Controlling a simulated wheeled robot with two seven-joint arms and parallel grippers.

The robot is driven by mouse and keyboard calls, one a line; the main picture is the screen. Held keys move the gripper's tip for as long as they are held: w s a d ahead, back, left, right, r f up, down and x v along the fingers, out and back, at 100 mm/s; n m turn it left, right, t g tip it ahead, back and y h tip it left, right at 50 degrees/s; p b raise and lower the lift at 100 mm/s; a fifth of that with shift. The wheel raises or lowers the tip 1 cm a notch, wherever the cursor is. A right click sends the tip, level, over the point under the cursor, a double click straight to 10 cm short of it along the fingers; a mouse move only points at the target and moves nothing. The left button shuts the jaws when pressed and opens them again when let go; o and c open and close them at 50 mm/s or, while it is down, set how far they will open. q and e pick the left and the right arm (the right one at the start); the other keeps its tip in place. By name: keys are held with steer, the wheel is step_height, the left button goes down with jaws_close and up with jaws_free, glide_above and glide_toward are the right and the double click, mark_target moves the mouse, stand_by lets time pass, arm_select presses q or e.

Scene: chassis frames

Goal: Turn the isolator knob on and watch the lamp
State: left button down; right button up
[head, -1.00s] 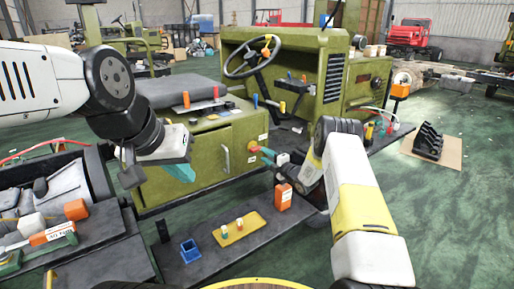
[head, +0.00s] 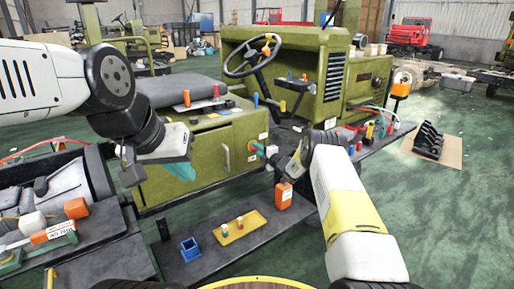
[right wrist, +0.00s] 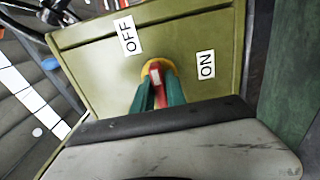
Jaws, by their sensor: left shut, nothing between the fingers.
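The isolator knob (right wrist: 155,76), red on a yellow base, sits on the olive cabinet's side panel. In the right wrist view an OFF label (right wrist: 128,35) is at its upper left and an ON label (right wrist: 206,65) at its right. My right gripper (right wrist: 157,98) has its green fingers on both sides of the red handle, seemingly closed on it; it also shows in the head view (head: 266,151). My left gripper (head: 181,171) is shut and empty in front of the cabinet door, away from the knob. I cannot clearly identify the lamp; an orange block on a post (head: 400,89) stands at the right.
A low dark platform (head: 215,256) in front holds a yellow tray (head: 241,228), a blue open box (head: 190,248) and an orange bottle (head: 283,195). The cabinet door has a handle (head: 226,157). A steering wheel (head: 250,55) is above.

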jaws_close()
steer(key=shift+m, duration=0.3)
steer(key=m, duration=1.2)
steer(key=shift+f+m, duration=0.1)
steer(key=shift+m, duration=0.2)
steer(key=m, duration=0.4)
steer(key=shift+m, duration=0.3)
